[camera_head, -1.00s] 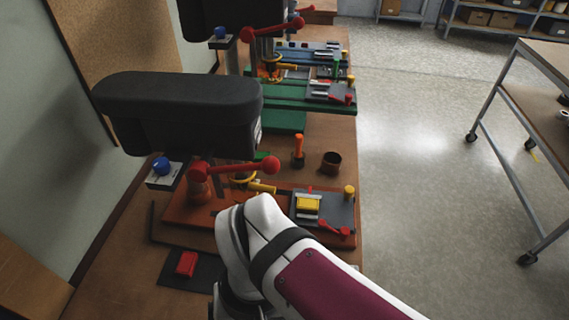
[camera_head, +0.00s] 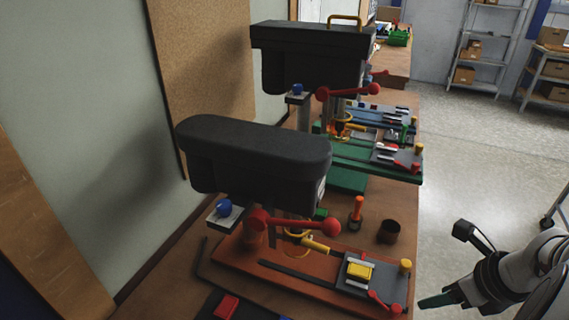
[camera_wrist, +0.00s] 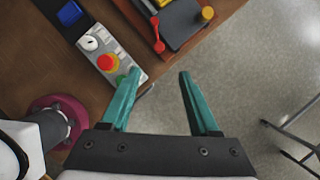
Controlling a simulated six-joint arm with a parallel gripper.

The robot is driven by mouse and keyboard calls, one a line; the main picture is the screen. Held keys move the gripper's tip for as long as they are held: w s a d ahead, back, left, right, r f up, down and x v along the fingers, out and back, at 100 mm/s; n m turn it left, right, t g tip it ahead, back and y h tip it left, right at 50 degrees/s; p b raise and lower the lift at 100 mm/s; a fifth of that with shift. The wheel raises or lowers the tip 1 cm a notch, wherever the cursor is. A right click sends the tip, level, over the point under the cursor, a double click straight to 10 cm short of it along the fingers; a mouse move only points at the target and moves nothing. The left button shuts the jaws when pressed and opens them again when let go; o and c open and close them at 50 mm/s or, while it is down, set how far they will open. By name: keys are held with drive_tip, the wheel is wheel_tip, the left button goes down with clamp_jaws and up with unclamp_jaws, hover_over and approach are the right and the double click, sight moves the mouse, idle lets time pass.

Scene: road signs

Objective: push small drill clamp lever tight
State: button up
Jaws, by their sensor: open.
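The nearer, smaller drill press has a dark head (camera_head: 255,165) and an orange base (camera_head: 262,262). On its right end sits a grey clamp plate with a yellow block (camera_head: 359,271) and a yellow knob (camera_head: 405,267). The red clamp lever (camera_head: 382,301) is at the plate's front edge; it also shows at the top of the wrist view (camera_wrist: 157,34). My gripper (camera_wrist: 158,75) is open and empty, its teal fingers apart. In the head view my gripper (camera_head: 437,300) is right of the lever, past the bench edge, not touching it.
A control box with a red stop button (camera_wrist: 107,63) lies on the bench near my left finger. A second, larger drill press (camera_head: 312,58) with a green base (camera_head: 365,155) stands behind. Open floor lies right.

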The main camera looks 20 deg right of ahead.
sight(397, 308)
drive_tip(key=x, duration=1.5)
drive_tip(key=shift+a+f, duration=0.1)
drive_tip(key=shift+f, duration=0.05)
clamp_jaws()
idle(0.5)
